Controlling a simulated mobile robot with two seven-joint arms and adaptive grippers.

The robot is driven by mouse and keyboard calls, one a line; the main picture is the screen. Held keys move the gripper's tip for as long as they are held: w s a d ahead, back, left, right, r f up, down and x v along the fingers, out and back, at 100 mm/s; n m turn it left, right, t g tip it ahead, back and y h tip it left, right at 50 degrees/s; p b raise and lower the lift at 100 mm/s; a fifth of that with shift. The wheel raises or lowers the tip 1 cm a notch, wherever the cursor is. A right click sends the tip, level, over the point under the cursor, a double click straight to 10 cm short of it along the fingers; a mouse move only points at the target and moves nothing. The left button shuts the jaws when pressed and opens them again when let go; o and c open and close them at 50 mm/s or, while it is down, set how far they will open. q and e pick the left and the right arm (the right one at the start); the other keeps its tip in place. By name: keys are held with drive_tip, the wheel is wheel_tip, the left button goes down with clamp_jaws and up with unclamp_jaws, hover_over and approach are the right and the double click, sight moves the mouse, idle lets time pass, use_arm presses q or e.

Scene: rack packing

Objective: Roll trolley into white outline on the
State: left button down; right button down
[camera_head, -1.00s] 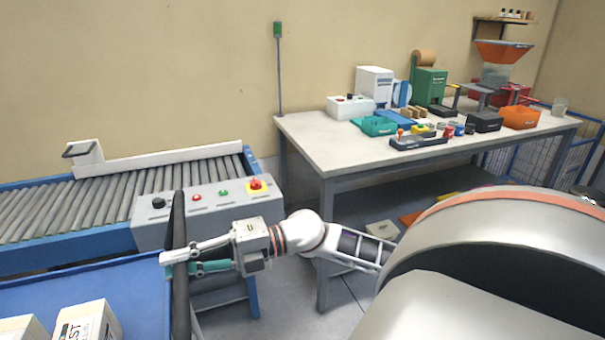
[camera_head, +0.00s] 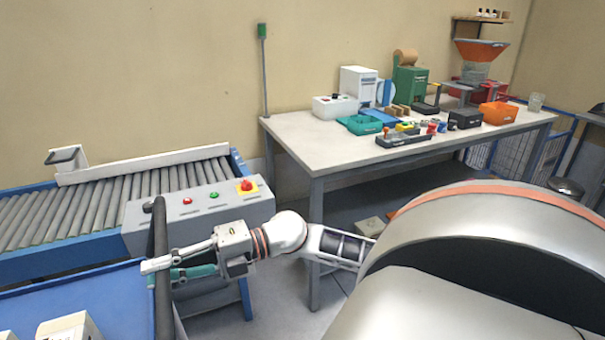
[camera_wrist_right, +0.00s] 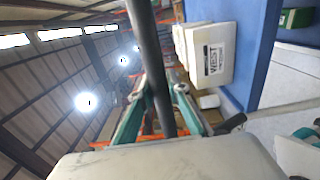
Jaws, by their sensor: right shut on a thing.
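The blue trolley (camera_head: 85,302) shows at the lower left of the head view, with white boxes (camera_head: 70,328) on its deck. Its dark handle bar (camera_head: 161,270) stands at the deck's right end. My right gripper (camera_head: 160,270) is shut on the handle bar. In the right wrist view the gripper's fingers (camera_wrist_right: 160,95) close around the dark bar (camera_wrist_right: 150,60), and a white box with a "WEST" label (camera_wrist_right: 212,58) sits on the blue deck (camera_wrist_right: 262,50). No white floor outline is visible. My left gripper is not in view.
A roller conveyor (camera_head: 90,203) with a grey control panel (camera_head: 205,212) and red button stands just behind the trolley. A workbench (camera_head: 325,150) with bins and devices stands at the back right. Some grey floor (camera_head: 275,310) shows between trolley and bench.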

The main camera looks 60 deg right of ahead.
drive_tip(key=c, duration=1.8)
unclamp_jaws()
drive_tip(key=shift+a+f, duration=0.1)
drive_tip(key=shift+f, duration=0.2)
drive_tip(key=shift+o, duration=0.2)
drive_tip(key=shift+r, duration=0.2)
drive_tip(key=shift+r, duration=0.1)
drive_tip(key=shift+s+d, duration=0.15)
drive_tip(key=shift+d, duration=0.2)
drive_tip(key=v, duration=1.1)
drive_tip(key=shift+d, duration=0.15)
